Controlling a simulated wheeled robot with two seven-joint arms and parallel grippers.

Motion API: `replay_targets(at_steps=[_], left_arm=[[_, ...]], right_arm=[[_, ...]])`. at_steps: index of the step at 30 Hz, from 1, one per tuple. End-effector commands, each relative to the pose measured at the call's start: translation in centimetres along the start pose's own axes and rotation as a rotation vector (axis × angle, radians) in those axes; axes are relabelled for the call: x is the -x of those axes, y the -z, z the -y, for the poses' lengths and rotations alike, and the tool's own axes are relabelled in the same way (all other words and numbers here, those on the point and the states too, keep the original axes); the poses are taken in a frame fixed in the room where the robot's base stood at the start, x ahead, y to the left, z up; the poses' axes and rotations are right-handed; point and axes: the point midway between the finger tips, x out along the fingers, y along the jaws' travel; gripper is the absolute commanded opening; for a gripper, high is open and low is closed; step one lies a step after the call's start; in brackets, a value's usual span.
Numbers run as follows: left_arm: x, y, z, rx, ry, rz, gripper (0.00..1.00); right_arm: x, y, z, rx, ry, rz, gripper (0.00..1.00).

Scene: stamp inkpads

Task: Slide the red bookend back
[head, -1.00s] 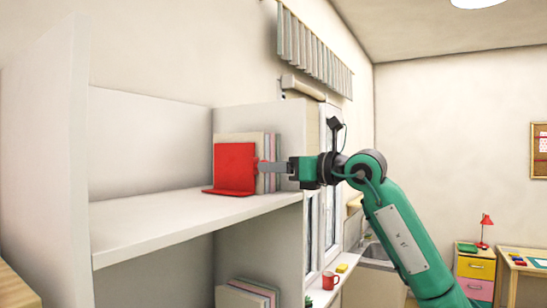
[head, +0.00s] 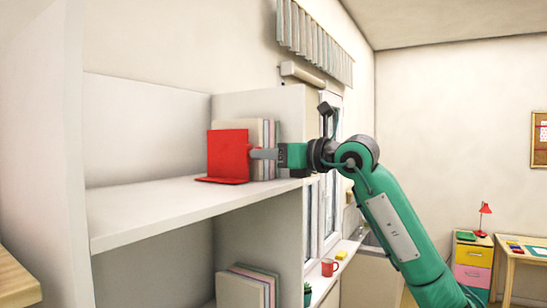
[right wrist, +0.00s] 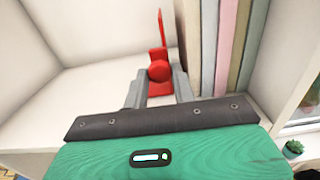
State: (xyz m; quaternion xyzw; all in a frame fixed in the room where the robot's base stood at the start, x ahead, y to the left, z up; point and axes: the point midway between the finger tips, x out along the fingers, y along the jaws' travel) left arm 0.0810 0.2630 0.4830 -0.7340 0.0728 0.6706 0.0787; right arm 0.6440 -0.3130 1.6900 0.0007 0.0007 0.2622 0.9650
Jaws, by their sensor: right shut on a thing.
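The red bookend (head: 228,153) stands upright on the upper shelf, with its flat foot on the board. It is just left of a row of upright books (head: 262,135). In the right wrist view the bookend's thin plate (right wrist: 162,30) is seen nearly edge-on, a narrow gap away from the books (right wrist: 222,40). My right gripper (head: 258,153) reaches in from the right. Its fingers are shut on the bookend's round red knob (right wrist: 159,71), which shows between them in the right wrist view. My left gripper is not in view.
The white shelf board (head: 150,212) is clear left of the bookend. A white upright panel (head: 290,110) stands behind the books. More books (head: 245,285) stand on the lower shelf.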

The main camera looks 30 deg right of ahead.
Motion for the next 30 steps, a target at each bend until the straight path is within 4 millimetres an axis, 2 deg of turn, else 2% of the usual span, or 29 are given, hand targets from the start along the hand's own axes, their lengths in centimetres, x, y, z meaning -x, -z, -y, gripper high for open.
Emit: replay_targets(at_steps=[1,6,12,16,25,26,28,30], left_arm=[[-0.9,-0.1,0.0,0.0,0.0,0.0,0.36],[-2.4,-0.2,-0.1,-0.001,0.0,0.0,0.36],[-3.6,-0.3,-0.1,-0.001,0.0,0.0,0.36],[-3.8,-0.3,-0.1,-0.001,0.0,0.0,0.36],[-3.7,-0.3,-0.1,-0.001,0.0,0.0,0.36],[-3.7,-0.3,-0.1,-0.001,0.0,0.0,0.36],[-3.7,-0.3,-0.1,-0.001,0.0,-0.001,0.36],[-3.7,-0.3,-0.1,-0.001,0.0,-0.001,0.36]], right_arm=[[0.0,0.4,-1.8,0.006,-0.008,0.003,0.0],[0.0,0.4,-6.9,0.008,-0.008,0.004,0.0],[0.0,0.3,-11.3,0.003,-0.006,0.002,0.0],[0.0,0.2,-12.4,0.001,-0.003,0.002,0.0],[0.0,0.1,-12.4,0.0,-0.001,0.001,0.0],[0.0,0.1,-12.4,0.0,-0.001,0.001,0.3],[0.0,0.1,-12.4,0.0,-0.001,0.001,0.44],[0.0,0.1,-12.4,0.0,-0.001,0.001,0.48]])
